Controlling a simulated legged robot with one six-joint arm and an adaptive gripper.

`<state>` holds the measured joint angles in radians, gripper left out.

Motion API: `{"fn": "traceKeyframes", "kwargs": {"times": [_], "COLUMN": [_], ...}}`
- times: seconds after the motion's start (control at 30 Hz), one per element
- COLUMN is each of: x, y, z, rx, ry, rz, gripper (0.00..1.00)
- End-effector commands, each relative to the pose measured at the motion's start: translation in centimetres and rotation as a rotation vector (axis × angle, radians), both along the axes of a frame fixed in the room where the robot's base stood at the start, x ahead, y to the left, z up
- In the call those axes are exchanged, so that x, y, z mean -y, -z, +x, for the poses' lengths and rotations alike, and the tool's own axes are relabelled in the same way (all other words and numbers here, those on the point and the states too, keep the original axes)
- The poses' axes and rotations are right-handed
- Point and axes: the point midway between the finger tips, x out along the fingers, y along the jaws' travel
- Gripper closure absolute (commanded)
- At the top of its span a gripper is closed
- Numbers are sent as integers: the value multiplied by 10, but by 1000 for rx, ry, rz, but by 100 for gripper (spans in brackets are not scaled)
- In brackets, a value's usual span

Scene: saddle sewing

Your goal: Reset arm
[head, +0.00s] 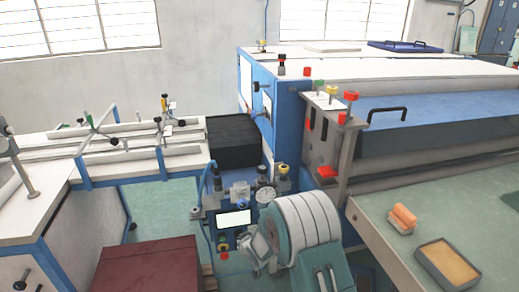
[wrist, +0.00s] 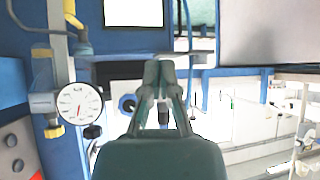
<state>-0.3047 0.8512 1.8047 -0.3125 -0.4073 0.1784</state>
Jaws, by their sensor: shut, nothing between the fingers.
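My gripper (wrist: 158,75) shows in the wrist view, with its two grey fingertips pressed together and nothing between them. It points at a blue machine front with a round dark knob or port partly behind the fingers. In the head view my arm's white and teal links are folded low in the middle, in front of the machine's control panel (head: 234,219). The fingertips cannot be made out clearly there. A white dial gauge (wrist: 80,103) is left of the gripper in the wrist view, and a gauge also shows in the head view (head: 265,196).
A blue and white machine (head: 258,82) stands behind the panel. A black box (head: 233,142) is at the end of a white bench. At right, a green-topped table (head: 430,215) holds an orange-handled brush (head: 402,218) and a tray (head: 446,263). A dark red box (head: 148,268) is lower left.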

Motion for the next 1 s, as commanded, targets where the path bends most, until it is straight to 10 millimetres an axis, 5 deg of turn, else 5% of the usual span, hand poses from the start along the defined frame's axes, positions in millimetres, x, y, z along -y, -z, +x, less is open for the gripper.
{"fn": "traceKeyframes", "kwargs": {"times": [0.1, 0.47, 0.7, 1.0], "x": [25, 99, 143, 185], "y": [-52, -176, -239, -291], "z": [-2, -52, -112, -208], "rx": [-10, -81, -144, -228], "ry": [54, 202, 290, 379], "rz": [-27, -94, -115, -118], "gripper": [100, 100, 100, 100]}}
